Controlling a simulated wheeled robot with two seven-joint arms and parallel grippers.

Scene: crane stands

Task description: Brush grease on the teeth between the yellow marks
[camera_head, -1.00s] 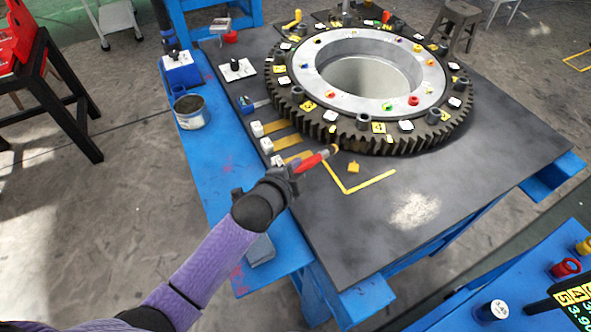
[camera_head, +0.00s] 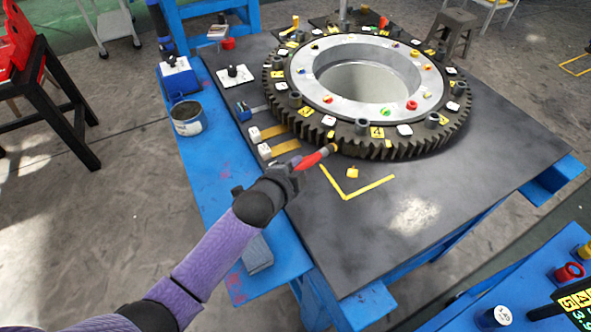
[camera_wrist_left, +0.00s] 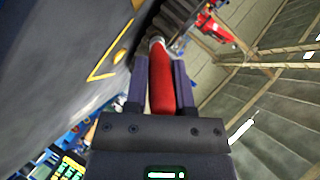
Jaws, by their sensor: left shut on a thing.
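The big dark toothed ring (camera_head: 430,148) lies flat on the dark table. Yellow and white tags sit around its top; which of them bound the teeth cannot be told. My left gripper (camera_head: 294,171) is shut on the red handle of a brush (camera_head: 313,159), at the ring's front left. The brush tip is at the near teeth; whether it touches them cannot be told. In the left wrist view, the gripper (camera_wrist_left: 162,88) has its fingers on both sides of the red brush (camera_wrist_left: 162,75), whose tip overlaps the teeth (camera_wrist_left: 178,22). My right gripper is out of view.
An open can (camera_head: 187,124) stands on the blue side shelf at left. Yellow tape (camera_head: 370,190) and a small yellow block (camera_head: 352,173) lie in front of the ring. White blocks and yellow strips (camera_head: 285,147) lie left of it. The front right of the table is clear.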

